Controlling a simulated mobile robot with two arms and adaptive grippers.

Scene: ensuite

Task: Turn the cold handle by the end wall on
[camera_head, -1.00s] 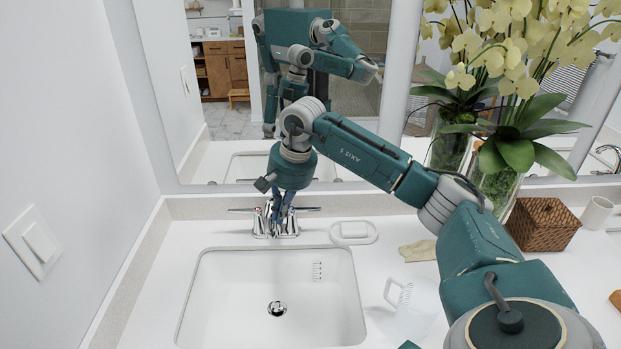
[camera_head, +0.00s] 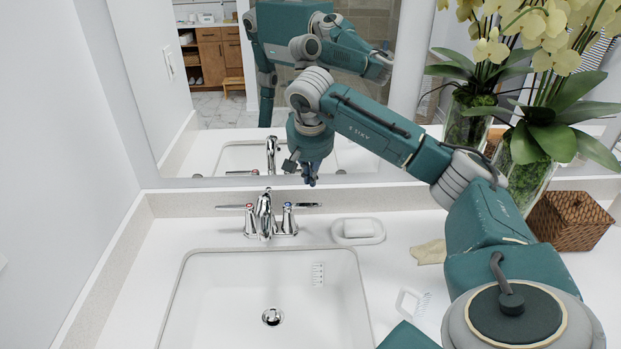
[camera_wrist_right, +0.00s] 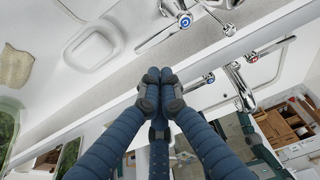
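The chrome faucet (camera_head: 264,215) stands behind the sink beside the left end wall. Its right, blue-marked cold handle (camera_head: 290,217) has its lever pointing right, roughly along the back wall. The blue mark also shows on the cold handle in the right wrist view (camera_wrist_right: 184,20). The left, red-marked handle (camera_head: 249,217) has its lever pointing left. No water shows at the spout. My right gripper (camera_head: 311,181) hangs fingers down, above and behind the cold lever's outer end, apart from it. In the wrist view its fingertips (camera_wrist_right: 155,74) are together and empty. My left gripper is out of view.
The mirror (camera_head: 215,125) is close behind my right gripper. A soap dish (camera_head: 358,231) sits right of the faucet. The sink (camera_head: 262,290) is empty. A cloth (camera_head: 430,252), a wicker box (camera_head: 570,220) and orchids in a glass vase (camera_head: 525,180) are farther right.

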